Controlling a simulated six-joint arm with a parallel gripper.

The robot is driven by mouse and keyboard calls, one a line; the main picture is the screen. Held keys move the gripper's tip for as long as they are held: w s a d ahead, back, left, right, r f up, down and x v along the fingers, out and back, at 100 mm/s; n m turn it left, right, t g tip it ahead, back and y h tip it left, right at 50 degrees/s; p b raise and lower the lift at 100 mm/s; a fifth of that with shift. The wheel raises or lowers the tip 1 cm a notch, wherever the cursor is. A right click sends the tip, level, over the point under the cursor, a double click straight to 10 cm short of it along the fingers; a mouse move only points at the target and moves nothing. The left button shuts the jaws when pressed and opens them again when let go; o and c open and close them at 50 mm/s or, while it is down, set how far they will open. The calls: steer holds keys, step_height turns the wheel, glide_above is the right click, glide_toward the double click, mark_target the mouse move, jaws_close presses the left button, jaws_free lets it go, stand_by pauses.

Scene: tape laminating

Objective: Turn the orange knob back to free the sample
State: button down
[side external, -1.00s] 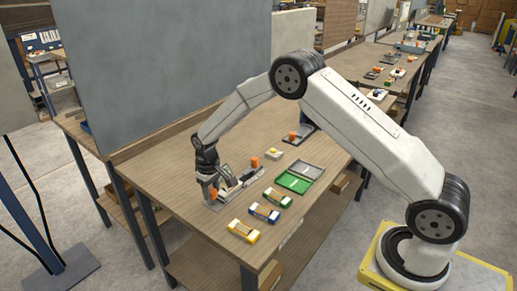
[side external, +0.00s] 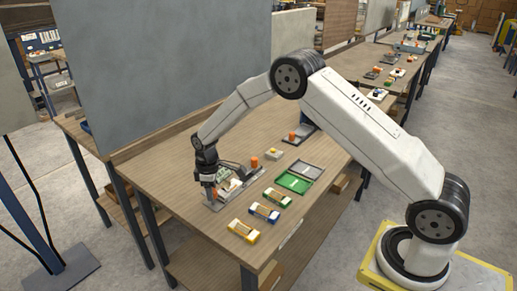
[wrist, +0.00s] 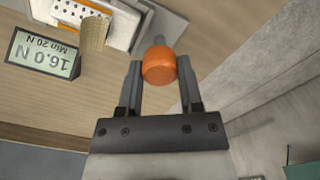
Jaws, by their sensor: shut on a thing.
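The orange knob (wrist: 158,66) stands between the two fingers of my gripper (wrist: 160,80) in the wrist view, with a finger against each side. In the side external view my gripper (side external: 211,192) points down over the near end of the fixture (side external: 235,188), mostly hiding this knob.
A small display (wrist: 45,54) reads 16.0 N, Min 20 N. A second orange knob (side external: 254,162) stands at the fixture's far end. A grey panel (side external: 180,70) stands behind.

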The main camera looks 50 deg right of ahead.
mark_target(214, 192)
steer(key=shift+c, duration=1.3)
jaws_free()
steer(key=shift+r, duration=0.1)
steer(key=shift+r, duration=3.8)
steer(key=shift+s, duration=0.1)
steer(key=shift+s+r, duration=0.35)
steer(key=shift+s, duration=0.05)
steer(key=s+r+m+t, duration=0.2)
steer(key=s+m, duration=0.5)
steer(key=s, duration=1.7)
steer(key=shift+s+d+r+t, duration=0.25)
steer(key=shift+r+t, duration=0.05)
steer(key=shift+r, duration=0.3)
